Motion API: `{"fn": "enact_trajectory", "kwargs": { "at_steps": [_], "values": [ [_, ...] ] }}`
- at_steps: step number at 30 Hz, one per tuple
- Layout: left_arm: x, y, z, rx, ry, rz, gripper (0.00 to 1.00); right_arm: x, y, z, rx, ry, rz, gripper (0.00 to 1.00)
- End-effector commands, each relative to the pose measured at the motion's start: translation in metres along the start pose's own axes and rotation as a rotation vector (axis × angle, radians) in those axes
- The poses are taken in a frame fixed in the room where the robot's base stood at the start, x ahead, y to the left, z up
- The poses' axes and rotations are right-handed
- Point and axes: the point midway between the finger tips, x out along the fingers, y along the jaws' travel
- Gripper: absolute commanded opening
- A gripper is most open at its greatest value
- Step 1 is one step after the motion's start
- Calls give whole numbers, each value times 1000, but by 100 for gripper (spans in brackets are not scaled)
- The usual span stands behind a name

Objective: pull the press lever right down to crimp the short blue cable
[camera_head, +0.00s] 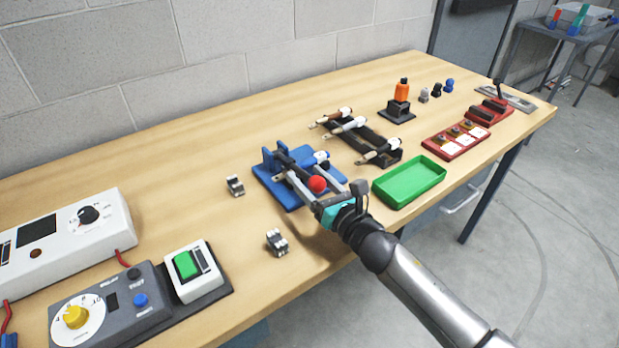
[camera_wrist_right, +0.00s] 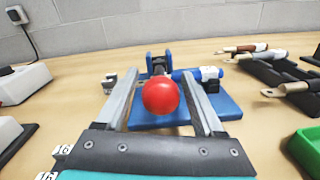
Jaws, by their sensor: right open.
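The blue press (camera_head: 268,184) stands on the workbench. Its dark lever leans out toward me and ends in a red ball knob (camera_head: 317,184), which also shows large in the right wrist view (camera_wrist_right: 162,96). The knob looks to be above the base; the lever's exact angle is hard to tell. The short blue cable (camera_wrist_right: 188,75), with a pale end piece, lies at the press behind the knob; its inner end is hidden. My right gripper (camera_head: 303,173) is open, its fingers on either side of the knob with visible gaps. My left gripper is out of view.
A green tray (camera_head: 410,183) and a dark rack (camera_head: 385,145) holding several cables stand right of the press. A green-button box (camera_head: 193,270) and grey control box (camera_head: 105,305) stand front left.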

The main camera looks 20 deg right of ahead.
Motion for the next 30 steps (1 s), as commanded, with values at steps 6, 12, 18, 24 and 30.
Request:
{"fn": "enact_trajectory", "kwargs": {
  "at_steps": [6,12,18,24,30],
  "values": [
    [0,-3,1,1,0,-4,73,0,0,0,0,-1,0,53],
    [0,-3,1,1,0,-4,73,0,0,0,0,-1,0,30],
    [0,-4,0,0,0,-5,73,0,0,0,0,-1,1,8],
    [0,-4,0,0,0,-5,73,0,0,0,0,-1,1,0],
    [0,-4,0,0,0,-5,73,0,0,0,0,0,1,0]
  ]
}}
